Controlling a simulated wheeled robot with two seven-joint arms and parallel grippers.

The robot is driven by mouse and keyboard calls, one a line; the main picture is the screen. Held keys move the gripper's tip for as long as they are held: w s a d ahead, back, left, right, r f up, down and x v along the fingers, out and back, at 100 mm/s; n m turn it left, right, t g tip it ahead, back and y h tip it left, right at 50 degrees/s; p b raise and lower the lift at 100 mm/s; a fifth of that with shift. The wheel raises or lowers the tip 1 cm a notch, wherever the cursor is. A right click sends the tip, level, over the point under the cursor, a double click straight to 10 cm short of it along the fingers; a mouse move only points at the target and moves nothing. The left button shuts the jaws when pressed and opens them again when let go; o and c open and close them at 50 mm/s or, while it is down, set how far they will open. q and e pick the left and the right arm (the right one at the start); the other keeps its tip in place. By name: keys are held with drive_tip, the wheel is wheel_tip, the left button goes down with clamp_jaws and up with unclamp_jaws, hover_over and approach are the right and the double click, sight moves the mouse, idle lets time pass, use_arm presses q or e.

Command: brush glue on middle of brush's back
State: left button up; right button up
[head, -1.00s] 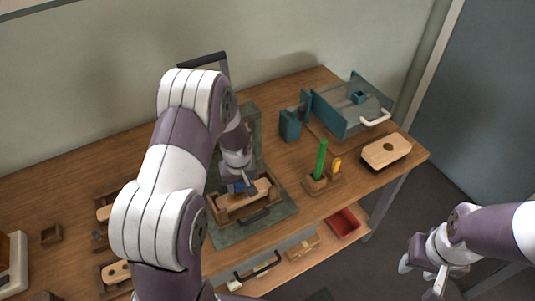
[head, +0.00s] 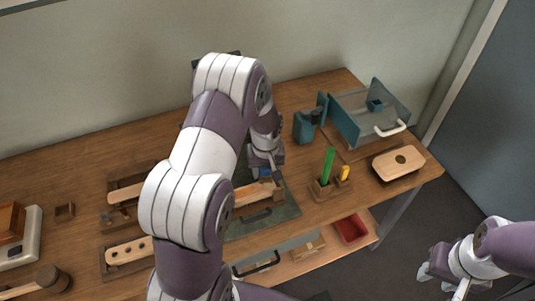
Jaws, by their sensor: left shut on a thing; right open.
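A pale wooden brush block (head: 254,193) lies in a wooden holder on a dark green mat (head: 289,211) at the middle of the table. My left arm hides its left part. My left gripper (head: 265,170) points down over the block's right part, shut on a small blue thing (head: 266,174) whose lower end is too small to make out. I cannot tell whether it touches the wood, and no glue can be made out. My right gripper (head: 445,284) is open and empty, low at the right, off the table.
A green stick (head: 328,166) and a yellow one (head: 344,173) stand in a wooden stand. A wooden block with a dark round spot (head: 399,161) lies at the right. A teal-walled tray (head: 362,112) stands behind. Drilled wooden pieces (head: 128,251) and a mallet (head: 51,279) are at left.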

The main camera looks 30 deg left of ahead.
use_arm(q)
drive_tip(key=shift+s+a+r+p, duration=0.15)
drive_tip(key=shift+r+p, duration=0.15)
drive_tip(key=shift+r, duration=0.45)
drive_tip(key=shift+w+r+p, duration=0.15)
drive_tip(key=shift+r+p, duration=0.3)
drive_tip(key=shift+r, duration=0.1)
drive_tip(key=shift+w+r+p, duration=0.15)
drive_tip(key=shift+r+p, duration=0.3)
drive_tip(key=shift+r, duration=0.05)
drive_tip(key=shift+s+r+p, duration=0.1)
drive_tip(key=shift+r+p, duration=0.4)
drive_tip(key=shift+r, duration=0.15)
drive_tip(key=shift+s+r, duration=0.1)
